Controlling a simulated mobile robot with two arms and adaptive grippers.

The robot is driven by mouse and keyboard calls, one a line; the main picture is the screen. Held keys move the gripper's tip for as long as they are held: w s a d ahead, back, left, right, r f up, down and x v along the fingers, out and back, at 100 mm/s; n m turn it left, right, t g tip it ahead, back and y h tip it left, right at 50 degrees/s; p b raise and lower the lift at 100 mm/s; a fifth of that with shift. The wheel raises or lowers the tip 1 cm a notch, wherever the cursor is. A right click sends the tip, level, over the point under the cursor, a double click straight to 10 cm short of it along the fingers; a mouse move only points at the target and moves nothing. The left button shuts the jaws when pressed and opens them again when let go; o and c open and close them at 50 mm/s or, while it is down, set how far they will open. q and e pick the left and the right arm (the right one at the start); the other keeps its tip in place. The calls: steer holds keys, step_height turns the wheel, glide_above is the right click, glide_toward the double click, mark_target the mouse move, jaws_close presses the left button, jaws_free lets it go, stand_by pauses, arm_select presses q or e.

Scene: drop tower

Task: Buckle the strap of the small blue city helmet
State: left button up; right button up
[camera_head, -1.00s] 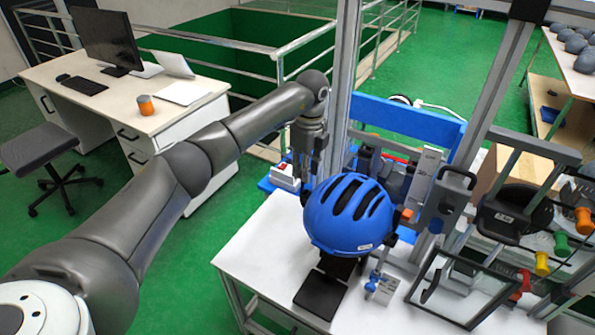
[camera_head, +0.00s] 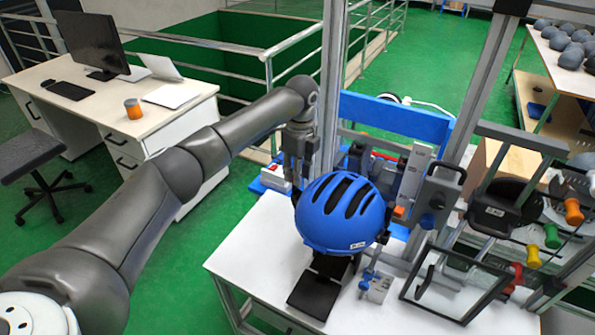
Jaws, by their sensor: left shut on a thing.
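The small blue city helmet (camera_head: 341,215) with dark vents sits upright on a black stand (camera_head: 316,290) at the edge of the white workbench (camera_head: 255,262). My left gripper (camera_head: 297,178) points down at the helmet's far left side, close to its shell. Its fingers are closed, and their tips are partly hidden by the helmet. What they hold cannot be made out. The strap and buckle are not visible from here. My right gripper is not in view.
A small blue and grey fixture (camera_head: 372,285) stands right of the black stand. A black-framed clear panel (camera_head: 455,285) and a rig with coloured knobs (camera_head: 533,255) crowd the right side. A metal upright (camera_head: 333,80) rises behind the helmet. The bench's front left is clear.

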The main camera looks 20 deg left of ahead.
mark_target(299, 192)
arm_select(q)
steer(key=shift+f, duration=0.5)
steer(key=shift+d+f+b, duration=0.1)
steer(key=shift+f+b, duration=0.7)
steer(key=shift+f, duration=0.3)
steer(key=shift+s+f, duration=0.1)
steer(key=shift+f, duration=0.05)
steer(key=shift+f, duration=0.35)
steer(key=o, duration=0.8)
steer(key=shift+d+r, duration=0.1)
steer(key=shift+r, duration=0.1)
